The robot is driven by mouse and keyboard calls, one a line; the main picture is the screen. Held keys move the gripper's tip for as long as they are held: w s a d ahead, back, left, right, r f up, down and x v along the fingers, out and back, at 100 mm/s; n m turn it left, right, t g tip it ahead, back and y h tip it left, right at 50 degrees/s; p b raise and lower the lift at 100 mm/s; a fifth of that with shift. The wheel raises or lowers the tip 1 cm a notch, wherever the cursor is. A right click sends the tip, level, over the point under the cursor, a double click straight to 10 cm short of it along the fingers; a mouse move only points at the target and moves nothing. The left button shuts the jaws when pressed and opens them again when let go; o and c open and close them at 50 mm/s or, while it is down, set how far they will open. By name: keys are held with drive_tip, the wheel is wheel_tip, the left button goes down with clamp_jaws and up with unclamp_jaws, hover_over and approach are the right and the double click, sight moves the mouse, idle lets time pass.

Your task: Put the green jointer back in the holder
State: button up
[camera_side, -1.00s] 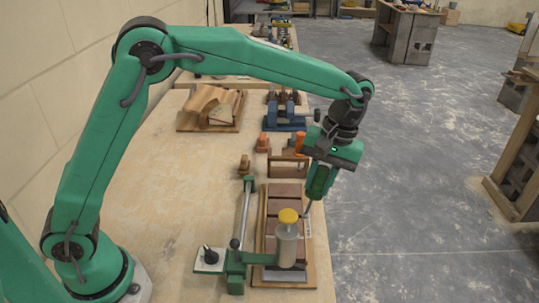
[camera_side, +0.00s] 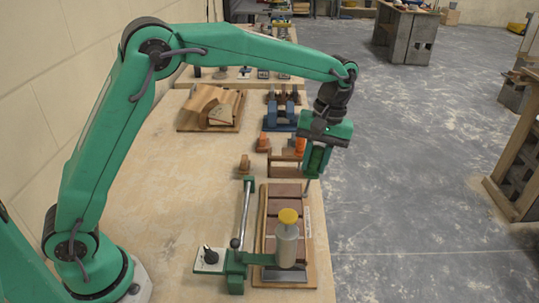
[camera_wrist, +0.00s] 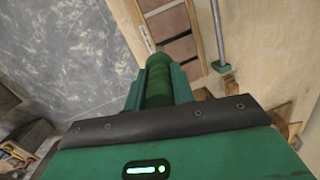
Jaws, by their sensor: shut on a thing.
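My gripper (camera_side: 316,160) is shut on the green jointer. In the wrist view the jointer's ribbed green handle (camera_wrist: 158,80) sits between the two fingers. In the side view its thin grey metal end (camera_side: 306,187) points down, near the far right corner of the brick panel. A brown wooden stand (camera_side: 285,170), which looks like the holder, is just left of my gripper. An orange-handled tool (camera_side: 300,145) stands at it, partly covered by my gripper. My gripper also hides the stand's right end. I cannot tell whether the jointer touches anything.
A framed brick panel (camera_side: 269,215) lies in front, with a green clamp bar (camera_side: 245,210) beside it and a yellow-topped cylinder (camera_side: 288,240) over its near end. Small wooden blocks (camera_side: 244,165), a blue vise-like tool (camera_side: 280,126) and a wooden form (camera_side: 210,108) stand nearby. The bench's left part is clear.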

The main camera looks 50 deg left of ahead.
drive_tip(key=w+a+r+n+t, duration=0.1)
drive_tip(key=w+a, duration=0.3)
drive_tip(key=a, duration=0.6)
drive_tip(key=w+a+r+n+t, duration=0.1)
drive_tip(key=w+a+r+n, duration=0.1)
drive_tip(key=a, duration=0.9)
drive_tip(key=w+n, duration=0.1)
drive_tip(key=w, duration=0.1)
drive_tip(key=shift+w+n+h, duration=0.3)
drive_tip(key=shift+w+n, duration=0.05)
drive_tip(key=shift+n, duration=0.05)
drive_tip(key=shift+d+f, duration=0.1)
drive_tip(key=shift+f, duration=0.05)
drive_tip(key=shift+f, duration=1.9)
drive_tip(key=shift+f, duration=0.1)
drive_tip(key=shift+f, duration=1.7)
drive_tip(key=shift+f, duration=0.2)
drive_tip(key=shift+f, duration=1)
